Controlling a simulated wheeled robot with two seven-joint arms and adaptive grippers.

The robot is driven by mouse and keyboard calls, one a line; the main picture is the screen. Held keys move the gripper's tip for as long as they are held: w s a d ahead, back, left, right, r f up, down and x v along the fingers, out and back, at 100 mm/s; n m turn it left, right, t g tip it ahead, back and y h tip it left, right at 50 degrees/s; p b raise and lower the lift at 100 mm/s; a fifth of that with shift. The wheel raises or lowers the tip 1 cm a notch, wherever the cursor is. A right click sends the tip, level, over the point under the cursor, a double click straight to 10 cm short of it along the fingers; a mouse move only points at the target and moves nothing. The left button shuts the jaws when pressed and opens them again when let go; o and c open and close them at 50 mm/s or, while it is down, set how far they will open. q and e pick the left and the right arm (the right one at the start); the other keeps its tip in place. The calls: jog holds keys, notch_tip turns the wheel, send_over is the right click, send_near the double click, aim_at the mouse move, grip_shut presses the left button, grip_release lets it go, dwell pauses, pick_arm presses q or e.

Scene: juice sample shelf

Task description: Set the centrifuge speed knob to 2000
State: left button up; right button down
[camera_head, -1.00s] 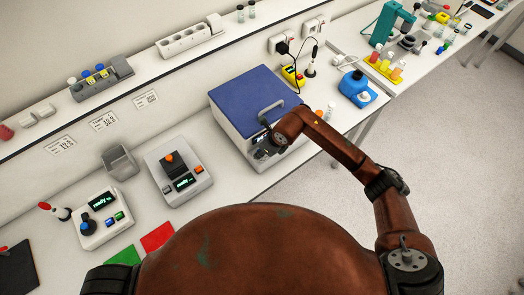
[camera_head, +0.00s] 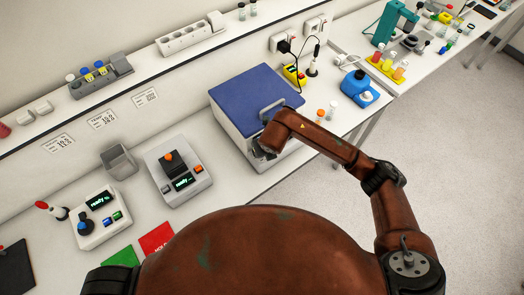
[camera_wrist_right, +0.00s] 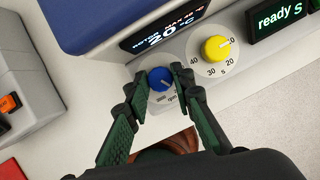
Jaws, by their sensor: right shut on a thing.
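The centrifuge is a white box with a blue lid (camera_head: 255,98) near the middle of the bench in the head view. In the right wrist view its front panel carries a blue knob (camera_wrist_right: 161,79) on a grey dial marked rpm. My right gripper (camera_wrist_right: 168,78) has its green-padded fingers on either side of the blue knob, shut on it. The dial numbers around it are mostly hidden by the fingers. In the head view my right arm (camera_head: 330,142) covers the front panel. My left gripper is not in view.
A yellow knob (camera_wrist_right: 216,49) on a numbered dial sits beside the blue one, close to a temperature display (camera_wrist_right: 165,32) and a "ready" display (camera_wrist_right: 279,18). Two devices with ready screens, (camera_head: 178,170) and (camera_head: 100,218), stand left of the centrifuge.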

dwell(0.3)
jog(key=c, duration=1.7)
grip_release()
jog(key=v, duration=1.2)
